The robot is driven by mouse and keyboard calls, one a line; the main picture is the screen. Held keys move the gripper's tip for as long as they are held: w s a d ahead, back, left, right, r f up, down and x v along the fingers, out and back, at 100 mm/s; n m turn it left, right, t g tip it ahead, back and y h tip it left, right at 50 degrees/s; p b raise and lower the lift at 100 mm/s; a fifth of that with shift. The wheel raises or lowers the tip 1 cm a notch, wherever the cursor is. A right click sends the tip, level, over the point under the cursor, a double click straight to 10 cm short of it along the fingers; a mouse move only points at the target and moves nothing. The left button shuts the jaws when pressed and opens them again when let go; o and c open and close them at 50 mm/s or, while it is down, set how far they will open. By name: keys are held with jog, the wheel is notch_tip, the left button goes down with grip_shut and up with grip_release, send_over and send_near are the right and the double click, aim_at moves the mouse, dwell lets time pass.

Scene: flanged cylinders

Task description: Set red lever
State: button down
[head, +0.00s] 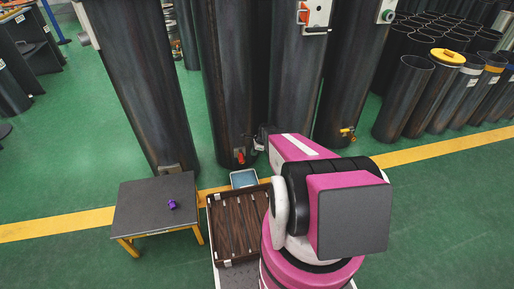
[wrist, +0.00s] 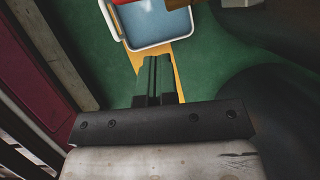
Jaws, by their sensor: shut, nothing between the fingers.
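A small red lever (head: 240,157) sits low on the front of the tall dark cylinder (head: 226,80) in the middle of the head view. A red piece (wrist: 122,2), which may be the same lever, is cut off by the top edge of the wrist view. My gripper (wrist: 156,62) shows in the wrist view with its fingers together and nothing between them. Its fingertips are below the red piece in the picture and appear apart from it. In the head view my pink arm hides most of the gripper, just right of the red lever.
A blue tray with a pale rim (head: 244,179) lies below the lever; it also shows in the wrist view (wrist: 160,25). A brown crate (head: 214,230) and a small table (head: 150,215) with a purple object (head: 172,204) stand in front. A yellow lever (head: 347,132) is on the cylinder to the right.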

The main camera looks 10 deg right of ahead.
aim_at(241, 155)
jog(key=shift+w+a+f, duration=0.1)
jog(key=shift+a+f, duration=0.1)
jog(key=shift+a, duration=0.55)
jog(key=shift+w+a+f, duration=0.1)
jog(key=shift+a+f, duration=0.15)
jog(key=shift+a, duration=0.5)
jog(key=shift+w+a+f, duration=0.1)
jog(key=shift+a+f, duration=0.1)
jog(key=shift+a, duration=0.55)
